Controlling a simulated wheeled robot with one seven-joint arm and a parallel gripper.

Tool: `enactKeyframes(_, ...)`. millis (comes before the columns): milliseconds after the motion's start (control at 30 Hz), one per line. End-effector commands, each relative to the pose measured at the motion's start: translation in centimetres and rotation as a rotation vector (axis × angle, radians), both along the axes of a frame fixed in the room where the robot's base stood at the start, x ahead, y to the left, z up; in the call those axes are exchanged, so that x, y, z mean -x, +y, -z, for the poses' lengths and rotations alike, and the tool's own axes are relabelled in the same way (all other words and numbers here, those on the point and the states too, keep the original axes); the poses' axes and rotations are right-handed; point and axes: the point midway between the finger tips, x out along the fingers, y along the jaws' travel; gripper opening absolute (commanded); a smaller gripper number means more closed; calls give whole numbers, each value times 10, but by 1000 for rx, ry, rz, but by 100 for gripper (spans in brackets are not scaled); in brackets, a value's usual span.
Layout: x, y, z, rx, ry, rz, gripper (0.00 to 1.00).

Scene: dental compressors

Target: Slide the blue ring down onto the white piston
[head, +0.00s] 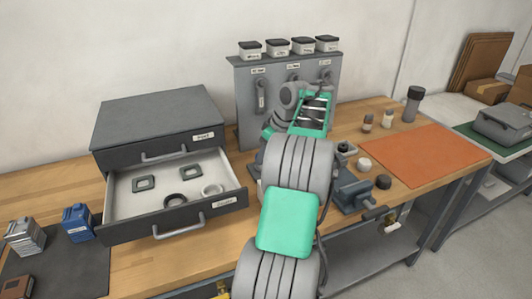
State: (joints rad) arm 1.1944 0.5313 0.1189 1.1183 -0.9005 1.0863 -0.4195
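I see no blue ring in the head view. My arm covers the middle of the bench and may hide it. A small round white piece (364,164) sits on the bench just right of my arm; I cannot tell whether it is the white piston. My arm reaches up over the bench toward the grey panel. Its fingertips cannot be made out, so whether my gripper is open or holds anything is unclear.
A blue-grey vise (355,194) stands at the bench's front edge, right of my arm. An orange mat (421,155) is bare. A grey panel (249,104) with small tubs stands behind. Blue (78,222) and silver (25,237) blocks stand on a dark mat at left.

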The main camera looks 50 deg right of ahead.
Motion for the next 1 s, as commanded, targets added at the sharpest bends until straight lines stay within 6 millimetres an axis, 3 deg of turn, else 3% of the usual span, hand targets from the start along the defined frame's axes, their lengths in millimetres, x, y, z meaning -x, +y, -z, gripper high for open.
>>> enactKeyframes(1000, 0, 0, 12, 0, 0, 0, 15)
